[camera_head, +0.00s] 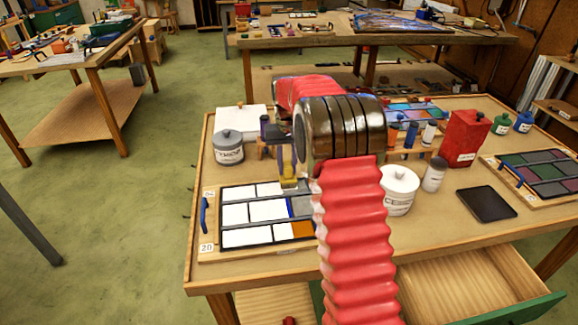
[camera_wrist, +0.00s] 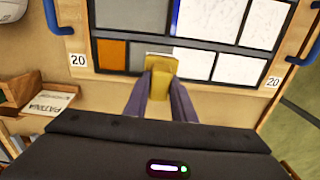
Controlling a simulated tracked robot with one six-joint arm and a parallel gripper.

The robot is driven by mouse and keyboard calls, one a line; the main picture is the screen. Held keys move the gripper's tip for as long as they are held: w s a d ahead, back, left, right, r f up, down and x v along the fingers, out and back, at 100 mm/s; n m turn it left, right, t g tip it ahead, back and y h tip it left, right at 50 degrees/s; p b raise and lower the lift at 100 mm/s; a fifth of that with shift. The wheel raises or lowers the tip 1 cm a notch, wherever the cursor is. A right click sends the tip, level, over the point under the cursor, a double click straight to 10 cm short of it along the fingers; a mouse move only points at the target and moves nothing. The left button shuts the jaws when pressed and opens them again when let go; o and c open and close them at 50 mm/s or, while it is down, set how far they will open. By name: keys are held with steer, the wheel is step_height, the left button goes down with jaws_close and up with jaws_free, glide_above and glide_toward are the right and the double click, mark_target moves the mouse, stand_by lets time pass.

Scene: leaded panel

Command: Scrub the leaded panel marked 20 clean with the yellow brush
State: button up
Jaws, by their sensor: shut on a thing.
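The leaded panel marked 20 (camera_head: 235,214) lies flat at the table's front left, in a wooden board with blue handles. It has white panes, a blue strip, grey panes and an orange pane; my arm hides its right part. The wrist view shows it from the opposite side (camera_wrist: 240,68), with two "20" tags. My gripper (camera_head: 288,160) is shut on the yellow brush (camera_wrist: 161,73).
A grey pot (camera_head: 228,150) stands behind the panel. A white jar (camera_head: 398,192), a red container (camera_head: 464,140) and a dark flat pad (camera_head: 486,203) are to the right. Another coloured panel (camera_head: 540,172) lies at the far right. A drawer (camera_head: 460,300) is open below the front edge.

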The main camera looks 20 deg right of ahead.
steer(key=shift+w+a, duration=0.25)
steer(key=shift+a, duration=0.8)
steer(key=shift+w+a, duration=0.15)
steer(key=shift+a, duration=0.45)
steer(key=shift+w+a, duration=0.15)
steer(key=shift+a, duration=0.45)
steer(key=shift+s, duration=0.15)
steer(key=shift+s+a, duration=0.2)
steer(key=shift+s, duration=0.5)
steer(key=shift+s+a, duration=0.15)
steer(key=shift+s, duration=0.5)
steer(key=shift+s+a, duration=0.2)
steer(key=shift+s, duration=0.55)
steer(key=shift+s+a, duration=0.15)
steer(key=shift+s, duration=0.55)
steer(key=shift+s, duration=0.1)
steer(key=shift+s+a, duration=0.2)
steer(key=shift+s, duration=0.5)
steer(key=shift+s+a, duration=0.15)
steer(key=shift+s, duration=0.5)
